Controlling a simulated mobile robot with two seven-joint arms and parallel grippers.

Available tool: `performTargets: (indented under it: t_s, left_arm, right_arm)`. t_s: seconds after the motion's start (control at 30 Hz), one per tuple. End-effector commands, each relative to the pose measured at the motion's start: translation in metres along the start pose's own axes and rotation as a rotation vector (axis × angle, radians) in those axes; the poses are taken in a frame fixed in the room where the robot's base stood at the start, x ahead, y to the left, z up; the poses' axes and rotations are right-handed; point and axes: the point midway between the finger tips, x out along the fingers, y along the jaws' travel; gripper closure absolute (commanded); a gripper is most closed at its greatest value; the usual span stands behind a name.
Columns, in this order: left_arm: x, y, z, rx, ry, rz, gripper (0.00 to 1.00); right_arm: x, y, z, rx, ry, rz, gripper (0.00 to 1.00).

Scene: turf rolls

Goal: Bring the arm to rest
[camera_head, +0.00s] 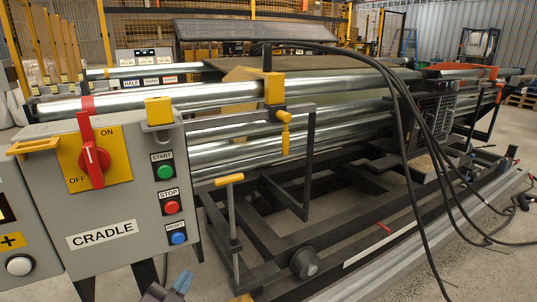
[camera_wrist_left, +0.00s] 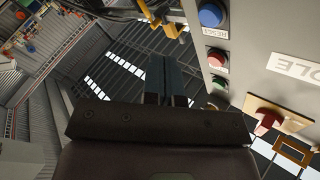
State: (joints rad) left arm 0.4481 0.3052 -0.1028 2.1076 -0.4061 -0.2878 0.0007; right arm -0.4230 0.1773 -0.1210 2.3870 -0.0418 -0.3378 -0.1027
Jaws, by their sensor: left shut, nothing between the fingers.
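My left gripper (camera_head: 178,286) shows at the bottom edge of the head view, below and in front of the grey CRADLE control box (camera_head: 100,243). Its blue-grey fingers are shut and empty; in the left wrist view the fingers (camera_wrist_left: 167,80) point up the picture, close together. They are apart from the box, which stands to their right there. The box carries a red rotary switch (camera_head: 95,157) on a yellow ON/OFF plate, its handle roughly upright. Beside it are a green start button (camera_head: 165,172), a red stop button (camera_head: 172,207) and a blue button (camera_head: 179,238). My right gripper is not seen.
Behind the box is a cradle machine with shiny metal rollers (camera_head: 240,155), a dark frame (camera_head: 330,265) and a yellow-handled lever (camera_head: 230,180). Black cables (camera_head: 405,120) hang in a loop at the right. Another grey panel (camera_head: 25,250) is at the left edge.

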Motion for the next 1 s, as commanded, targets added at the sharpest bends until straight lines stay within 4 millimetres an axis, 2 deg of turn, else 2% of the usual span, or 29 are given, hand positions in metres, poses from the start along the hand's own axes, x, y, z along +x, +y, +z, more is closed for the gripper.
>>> performTargets:
  t_s: [0.03, 0.2, 0.5, 0.7, 1.0]
  left_arm:
    - [-0.016, 0.008, 0.014, -0.019, -0.040, 0.017, 1.00]
    - [-0.078, 0.030, 0.053, -0.098, -0.179, 0.072, 1.00]
    - [-0.197, 0.059, 0.100, -0.238, -0.434, 0.145, 1.00]
    - [-0.272, 0.071, 0.112, -0.323, -0.593, 0.174, 1.00]
    - [-0.351, 0.077, 0.112, -0.412, -0.764, 0.193, 1.00]
  right_arm:
    - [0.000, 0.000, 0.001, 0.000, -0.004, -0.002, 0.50]
    - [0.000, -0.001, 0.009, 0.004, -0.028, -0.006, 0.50]
    - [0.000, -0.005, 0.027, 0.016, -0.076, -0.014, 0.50]
    - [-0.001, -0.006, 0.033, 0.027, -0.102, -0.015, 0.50]
    - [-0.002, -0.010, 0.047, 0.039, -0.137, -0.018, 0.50]
